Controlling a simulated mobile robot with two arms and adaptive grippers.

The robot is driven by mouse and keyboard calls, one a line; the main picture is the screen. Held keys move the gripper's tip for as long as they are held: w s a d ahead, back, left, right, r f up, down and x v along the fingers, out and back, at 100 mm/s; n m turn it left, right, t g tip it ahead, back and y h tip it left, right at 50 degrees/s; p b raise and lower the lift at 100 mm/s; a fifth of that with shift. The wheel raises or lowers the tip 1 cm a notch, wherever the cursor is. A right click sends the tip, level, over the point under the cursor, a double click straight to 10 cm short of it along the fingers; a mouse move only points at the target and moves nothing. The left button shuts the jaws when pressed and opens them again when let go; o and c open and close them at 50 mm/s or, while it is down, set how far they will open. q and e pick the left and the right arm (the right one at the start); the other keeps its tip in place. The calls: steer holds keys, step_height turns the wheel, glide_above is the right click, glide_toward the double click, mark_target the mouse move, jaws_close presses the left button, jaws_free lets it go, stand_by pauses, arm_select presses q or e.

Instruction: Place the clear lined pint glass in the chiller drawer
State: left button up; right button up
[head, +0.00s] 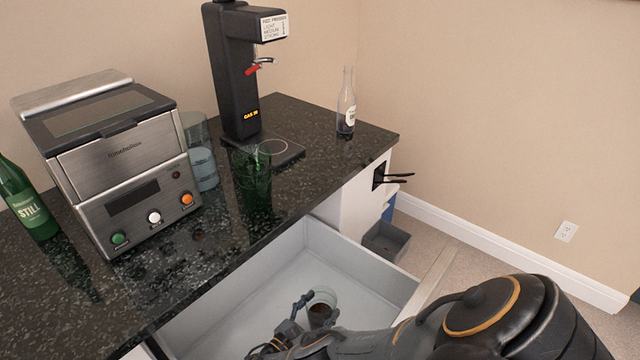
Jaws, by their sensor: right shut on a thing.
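A clear glass (322,296) with something dark brown low inside is inside the open drawer (365,262). My right gripper (317,311) is shut on this glass, with its fingers on either side. The gripper and arm hide the lower part of the glass, so I cannot tell whether it touches the drawer floor. Lines on this glass are too small to make out. Another clear glass (203,165) stands on the counter beside the steel appliance. My left gripper is not in view.
The dark counter (190,250) holds a steel appliance (125,165), a green bottle (25,200), a green glass (252,175), a black dispenser (236,80) and a clear bottle (346,105). The drawer floor looks otherwise bare. A grey bin (386,241) is beyond the drawer.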

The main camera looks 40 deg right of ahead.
mark_target(310, 317)
steer(key=o, duration=1.7)
steer(key=shift+r+p, duration=0.55)
steer(key=shift+p, duration=0.05)
steer(key=a, duration=0.5)
steer(key=a+b, duration=0.1)
steer(key=a, duration=0.1)
steer(key=shift+s+a, duration=0.25)
steer(key=shift+s, duration=0.1)
